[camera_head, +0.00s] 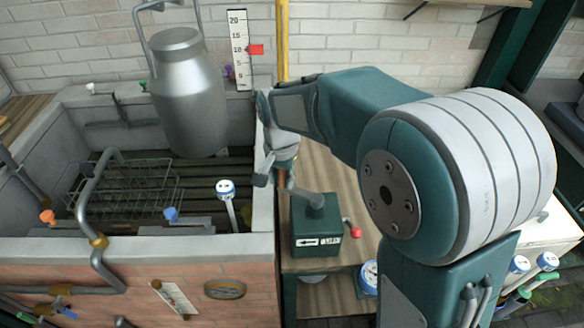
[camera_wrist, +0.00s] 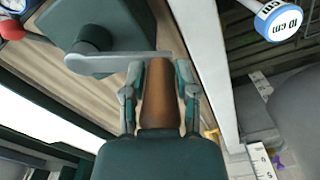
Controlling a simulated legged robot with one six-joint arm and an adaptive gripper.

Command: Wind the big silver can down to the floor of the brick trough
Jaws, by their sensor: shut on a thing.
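The big silver can (camera_head: 188,100) hangs upright from a bail (camera_head: 142,40) over the brick trough (camera_head: 262,225). Its base looks clear of the slatted floor (camera_head: 200,185), though the gap is hard to judge. A green winch box (camera_head: 316,240) stands on a wooden bench right of the trough, its grey crank arm (camera_head: 301,193) reaching up left. My gripper (camera_head: 280,150) is at the crank's end. In the wrist view my gripper (camera_wrist: 160,82) is shut around the brown crank handle (camera_wrist: 160,100), one finger on each side. The crank arm (camera_wrist: 115,63) points left to the winch.
A white scale (camera_head: 238,48) with a red pointer (camera_head: 257,49) near 10 stands behind the trough. A wire rack (camera_head: 120,178) and pipes (camera_head: 88,200) occupy the trough's left. A blue-and-white 10 cm marker (camera_wrist: 278,20) rises at its right. The bench (camera_head: 345,190) has free room.

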